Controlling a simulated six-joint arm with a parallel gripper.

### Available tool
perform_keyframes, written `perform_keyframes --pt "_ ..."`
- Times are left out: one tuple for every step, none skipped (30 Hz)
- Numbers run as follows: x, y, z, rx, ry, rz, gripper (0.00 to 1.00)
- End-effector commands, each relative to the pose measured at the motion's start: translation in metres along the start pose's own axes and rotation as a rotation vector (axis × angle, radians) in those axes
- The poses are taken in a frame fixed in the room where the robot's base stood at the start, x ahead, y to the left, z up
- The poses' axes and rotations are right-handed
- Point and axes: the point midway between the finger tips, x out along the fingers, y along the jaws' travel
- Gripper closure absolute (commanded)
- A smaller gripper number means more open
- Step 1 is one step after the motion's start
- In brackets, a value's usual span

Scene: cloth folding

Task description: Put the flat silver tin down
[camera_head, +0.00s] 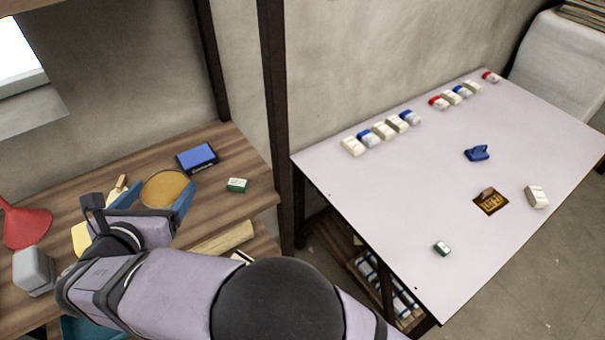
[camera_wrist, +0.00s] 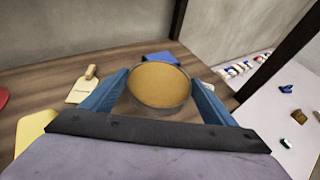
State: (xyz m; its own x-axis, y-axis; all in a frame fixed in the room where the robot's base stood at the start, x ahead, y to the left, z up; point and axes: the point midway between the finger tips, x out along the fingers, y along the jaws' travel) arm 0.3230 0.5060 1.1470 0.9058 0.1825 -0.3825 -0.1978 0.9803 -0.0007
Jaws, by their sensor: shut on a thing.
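The round flat tin (camera_head: 166,189) has a silvery side and a tan-orange top. In the wrist view the tin (camera_wrist: 160,86) sits between the two blue fingers of my gripper (camera_wrist: 160,90), which is shut on it. In the head view my gripper (camera_head: 160,197) holds it over the left wooden table (camera_head: 215,148). I cannot tell whether the tin touches the tabletop or hangs just above it.
A blue box (camera_head: 197,158) lies behind the tin and a small green-and-white box (camera_head: 237,185) to its right. A red funnel-like object (camera_head: 25,226) and a grey block (camera_head: 33,270) stand left. A dark post (camera_head: 277,110) separates this table from the white table (camera_head: 400,190).

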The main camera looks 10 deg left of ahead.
Motion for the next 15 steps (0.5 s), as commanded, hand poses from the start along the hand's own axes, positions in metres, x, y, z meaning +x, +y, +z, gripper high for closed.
perform_keyframes --pt "0.004 -0.017 -0.004 0.011 -0.001 -0.042 0.51" --pt "0.007 -0.027 -0.008 0.021 0.0 -0.066 0.51" --pt "0.011 -0.043 -0.013 0.036 -0.001 -0.104 0.51" --pt "0.013 -0.055 -0.017 0.047 0.0 -0.132 0.51" --pt "0.015 -0.068 -0.021 0.059 0.0 -0.162 0.51" --pt "0.017 -0.084 -0.026 0.076 0.0 -0.2 0.51" --pt "0.019 -0.098 -0.029 0.088 -0.001 -0.23 0.51" --pt "0.02 -0.111 -0.032 0.101 -0.002 -0.26 0.51" --pt "0.02 -0.128 -0.036 0.117 -0.001 -0.298 0.51" --pt "0.02 -0.14 -0.039 0.129 -0.002 -0.325 0.51" --pt "0.02 -0.153 -0.041 0.141 -0.002 -0.353 0.51" --pt "0.019 -0.168 -0.044 0.156 -0.001 -0.387 0.51" --pt "0.019 -0.18 -0.046 0.165 -0.001 -0.411 0.51" --pt "0.018 -0.191 -0.048 0.175 -0.002 -0.436 0.51" --pt "0.017 -0.206 -0.051 0.19 -0.002 -0.468 0.51"
